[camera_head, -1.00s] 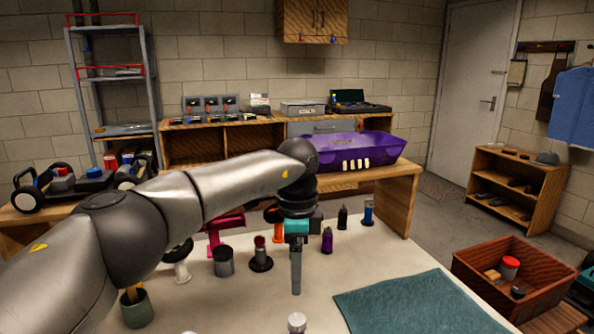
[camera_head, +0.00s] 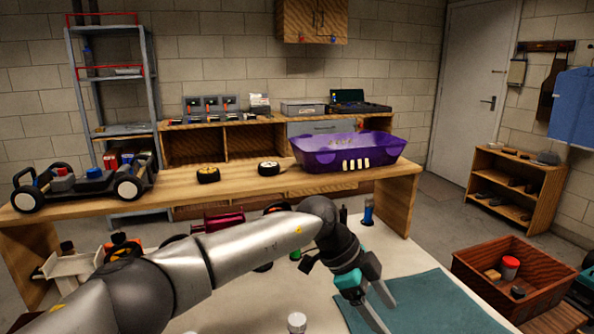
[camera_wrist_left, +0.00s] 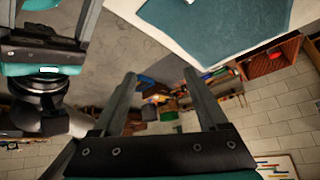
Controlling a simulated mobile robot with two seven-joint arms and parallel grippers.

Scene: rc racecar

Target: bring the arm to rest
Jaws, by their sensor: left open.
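My left arm comes in from the left in the head view. Its gripper (camera_head: 378,296) hangs empty over the left part of the teal mat (camera_head: 440,306), its fingers pointing down and right. In the left wrist view the two fingers (camera_wrist_left: 160,88) stand wide apart with nothing between them. The teal mat also shows there (camera_wrist_left: 215,30), at the top. A teal and black part that looks like my right gripper (camera_wrist_left: 42,50) shows at the left edge of the left wrist view. Its fingertips are not clear, and the head view does not show it.
Bottles (camera_head: 368,212) stand behind the arm on the pale table. A wooden crate (camera_head: 508,288) stands at the right.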

